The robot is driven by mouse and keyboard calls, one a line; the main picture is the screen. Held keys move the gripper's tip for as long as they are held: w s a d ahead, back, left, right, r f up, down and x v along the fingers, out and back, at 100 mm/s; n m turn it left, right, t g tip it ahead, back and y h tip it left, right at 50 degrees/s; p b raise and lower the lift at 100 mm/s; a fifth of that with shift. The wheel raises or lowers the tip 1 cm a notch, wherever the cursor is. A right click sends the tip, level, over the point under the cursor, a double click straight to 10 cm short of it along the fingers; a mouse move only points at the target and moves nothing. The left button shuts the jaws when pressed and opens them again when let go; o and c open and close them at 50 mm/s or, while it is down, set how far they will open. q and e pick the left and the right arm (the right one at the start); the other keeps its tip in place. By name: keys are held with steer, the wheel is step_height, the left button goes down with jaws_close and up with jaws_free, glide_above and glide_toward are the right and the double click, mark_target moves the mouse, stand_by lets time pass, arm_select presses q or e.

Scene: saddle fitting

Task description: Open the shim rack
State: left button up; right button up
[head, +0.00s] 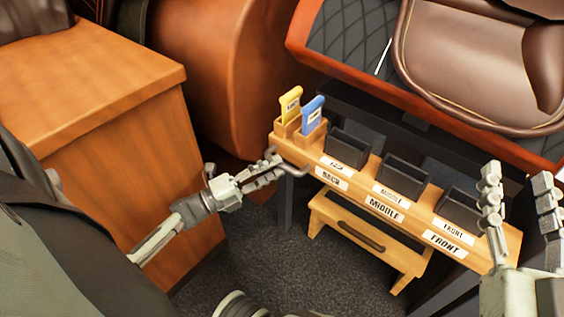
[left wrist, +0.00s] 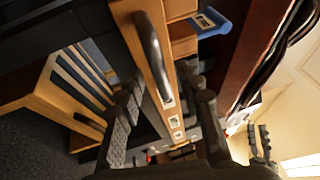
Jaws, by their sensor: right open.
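A small wooden rack (head: 325,212) with a dark bar handle (head: 361,236) on its front sits under a wooden tray labelled BACK, MIDDLE and FRONT (head: 432,218). In the left wrist view a wooden frame with dark and bluish slats (left wrist: 78,85) shows below the tray. My left gripper (head: 270,170) is open at the tray's left end, close to a curved metal handle (head: 294,166). That handle (left wrist: 150,58) lies beyond the finger tips in the left wrist view; I cannot tell whether they touch. My right gripper (head: 520,205) is open and empty over the tray's right end.
A yellow tag (head: 290,105) and a blue tag (head: 312,116) stand in holders at the tray's left end, beside several dark bins (head: 349,152). A wooden cabinet (head: 125,150) stands at left. A brown saddle (head: 465,70) lies behind. Carpet (head: 240,255) is clear in front.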

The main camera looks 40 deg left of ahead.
arm_select(q)
steer(key=shift+x, duration=1.35)
jaws_close()
